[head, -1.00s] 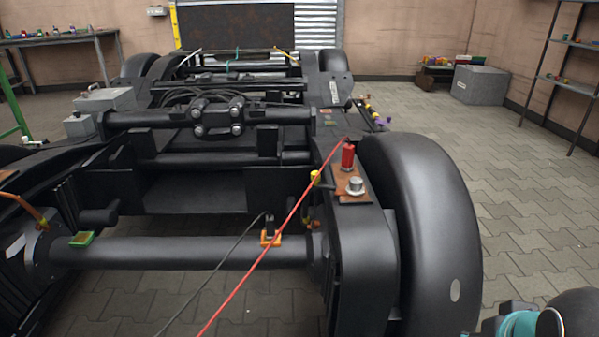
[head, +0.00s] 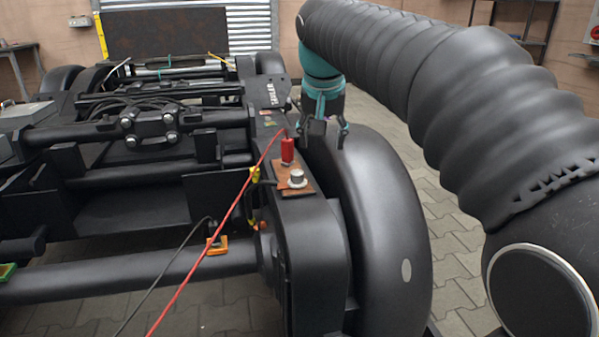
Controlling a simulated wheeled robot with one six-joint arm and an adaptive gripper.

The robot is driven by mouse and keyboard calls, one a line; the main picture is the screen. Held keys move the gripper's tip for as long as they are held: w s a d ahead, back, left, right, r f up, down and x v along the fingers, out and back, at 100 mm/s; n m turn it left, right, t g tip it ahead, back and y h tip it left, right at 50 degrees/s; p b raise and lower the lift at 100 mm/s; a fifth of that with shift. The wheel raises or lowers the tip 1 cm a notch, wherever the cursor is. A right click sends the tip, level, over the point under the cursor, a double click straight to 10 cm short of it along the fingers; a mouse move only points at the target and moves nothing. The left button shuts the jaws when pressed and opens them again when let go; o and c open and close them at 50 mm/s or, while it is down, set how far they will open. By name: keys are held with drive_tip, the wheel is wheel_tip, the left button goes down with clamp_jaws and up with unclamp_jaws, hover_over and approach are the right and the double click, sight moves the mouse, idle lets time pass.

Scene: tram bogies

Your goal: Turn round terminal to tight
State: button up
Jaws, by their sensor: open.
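The round terminal (head: 297,178) is a short silver metal knob on a flat washer-like base. It sits on a brown plate (head: 292,188) on top of the black bogie frame, left of the near wheel. A red cylindrical plug (head: 287,150) with a red cable stands just behind it on the same plate. My gripper (head: 326,142) hangs from a teal wrist above the wheel, pointing down. It is open and empty, behind and to the right of the terminal, apart from it. Whether the terminal is loose or tight cannot be told.
The black wheel (head: 375,225) rises right beside the plate. The red cable (head: 215,240) and a black cable run down in front of the bogie. A yellow clip (head: 254,175) is left of the plate. Paved floor is free at the right.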

approach(297, 172)
drive_tip(key=b+x, duration=0.4)
drive_tip(key=x, duration=0.5)
idle(0.3)
clamp_jaws()
drive_tip(key=shift+r, duration=0.1)
